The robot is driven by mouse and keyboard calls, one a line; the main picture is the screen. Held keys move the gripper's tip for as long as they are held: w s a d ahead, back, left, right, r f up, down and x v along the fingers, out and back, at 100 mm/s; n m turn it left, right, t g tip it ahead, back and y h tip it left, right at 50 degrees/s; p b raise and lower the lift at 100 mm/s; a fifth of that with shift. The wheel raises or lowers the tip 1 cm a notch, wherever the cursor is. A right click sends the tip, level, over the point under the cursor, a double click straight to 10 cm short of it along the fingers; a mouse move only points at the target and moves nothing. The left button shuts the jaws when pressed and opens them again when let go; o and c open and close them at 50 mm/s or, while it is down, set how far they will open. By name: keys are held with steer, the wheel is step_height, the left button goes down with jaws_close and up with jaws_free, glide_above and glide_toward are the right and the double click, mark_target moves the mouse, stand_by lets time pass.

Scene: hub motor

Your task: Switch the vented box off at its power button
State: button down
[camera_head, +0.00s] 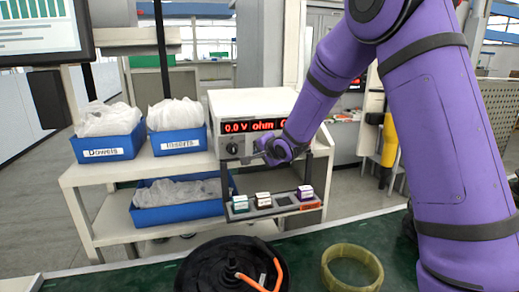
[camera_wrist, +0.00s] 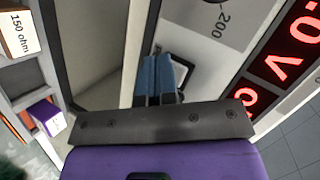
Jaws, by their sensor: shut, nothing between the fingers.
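The vented box (camera_head: 252,102) is a white instrument on the shelf unit. Its red display (camera_head: 250,126) is lit and reads 0.0 V ohm; part of it also shows in the wrist view (camera_wrist: 285,62). A dark round knob (camera_head: 232,148) is low on its front. My gripper is in front of the box's lower front in the head view, where my wrist hides part of the panel. In the wrist view the blue fingers of my gripper (camera_wrist: 155,65) are shut together and empty. A dark-framed pale square (camera_wrist: 183,74), possibly the power button, is right beside the fingertips; contact cannot be told.
A rack (camera_head: 264,212) with several labelled blocks stands below the box. Blue bins (camera_head: 108,147) of bagged parts are at left. A black hub (camera_head: 208,268) with orange cables and a yellowish ring (camera_head: 352,268) lie on the green table.

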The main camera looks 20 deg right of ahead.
stand_by(0.4)
steer(key=shift+s+f, duration=0.1)
steer(key=shift+s, duration=0.7)
steer(key=shift+s+f, duration=0.2)
steer(key=shift+s, duration=1.05)
steer(key=shift+s+f, duration=0.15)
steer(key=shift+s, duration=1.1)
steer(key=shift+s, duration=0.1)
steer(key=s+f, duration=0.1)
steer(key=s, duration=0.5)
steer(key=shift+s, duration=0.35)
